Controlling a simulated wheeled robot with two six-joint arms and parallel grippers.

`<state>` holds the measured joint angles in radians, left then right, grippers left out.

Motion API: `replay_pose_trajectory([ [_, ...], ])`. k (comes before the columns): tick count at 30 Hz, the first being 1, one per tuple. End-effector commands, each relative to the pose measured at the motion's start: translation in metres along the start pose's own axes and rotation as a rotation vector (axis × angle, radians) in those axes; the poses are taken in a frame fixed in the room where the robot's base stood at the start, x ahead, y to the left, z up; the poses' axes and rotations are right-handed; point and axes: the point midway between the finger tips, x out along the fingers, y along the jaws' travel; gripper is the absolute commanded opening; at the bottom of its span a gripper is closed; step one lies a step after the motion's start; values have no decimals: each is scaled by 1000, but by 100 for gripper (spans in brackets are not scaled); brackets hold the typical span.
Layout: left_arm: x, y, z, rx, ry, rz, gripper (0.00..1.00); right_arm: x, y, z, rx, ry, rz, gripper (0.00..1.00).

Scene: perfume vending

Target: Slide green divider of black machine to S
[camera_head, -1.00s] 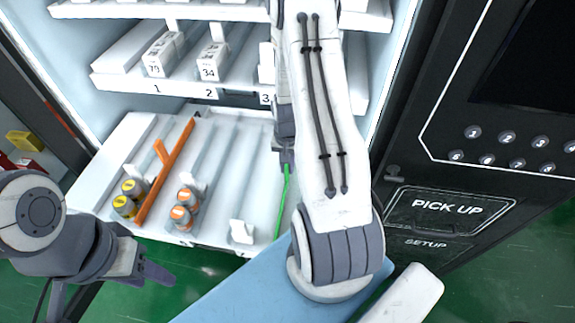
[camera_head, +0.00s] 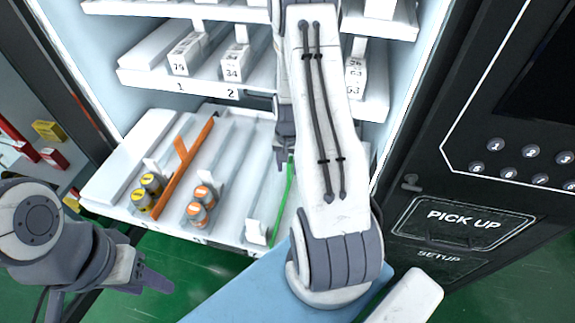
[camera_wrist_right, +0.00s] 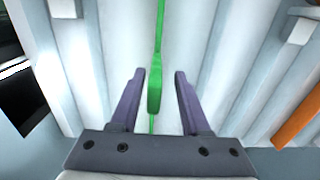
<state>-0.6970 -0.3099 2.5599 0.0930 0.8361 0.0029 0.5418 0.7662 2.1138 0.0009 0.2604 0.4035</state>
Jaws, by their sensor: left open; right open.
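The green divider (camera_head: 284,207) stands on the pulled-out lower shelf (camera_head: 103,191) of the black machine (camera_head: 410,165), towards the shelf's right side in the head view. My right arm hides part of it. In the right wrist view the green divider (camera_wrist_right: 156,75) runs lengthwise, its thick near end between the two fingers of my open right gripper (camera_wrist_right: 160,75). The fingers stand apart from it, with a gap on both sides. My left gripper (camera_head: 110,283) is at the lower left of the head view, open and empty, away from the shelf. No S mark is readable.
An orange divider (camera_head: 178,168) stands further left on the shelf, between yellow-capped bottles (camera_head: 146,192) and orange-capped bottles (camera_head: 200,205). White pushers (camera_head: 257,232) sit in the lanes. An upper shelf (camera_head: 150,80) with boxes hangs above. A keypad and pick-up hatch (camera_head: 466,222) are at right.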

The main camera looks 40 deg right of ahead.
Motion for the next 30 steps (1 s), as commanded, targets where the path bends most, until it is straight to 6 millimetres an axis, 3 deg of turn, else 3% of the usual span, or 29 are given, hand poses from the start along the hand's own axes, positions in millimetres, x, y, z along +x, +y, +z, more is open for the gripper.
replay_pose_trajectory([
  [5, 5, 0, 0, 0, 0, 0, 50, -15, 0, -1, 0, 4, -2, 46],
  [18, 19, -1, 1, 1, 0, 0, 50, -92, -1, -2, 0, 5, -3, 46],
  [30, 20, -1, 1, 1, 0, 0, 50, -105, 0, -1, 0, 1, -1, 46],
])
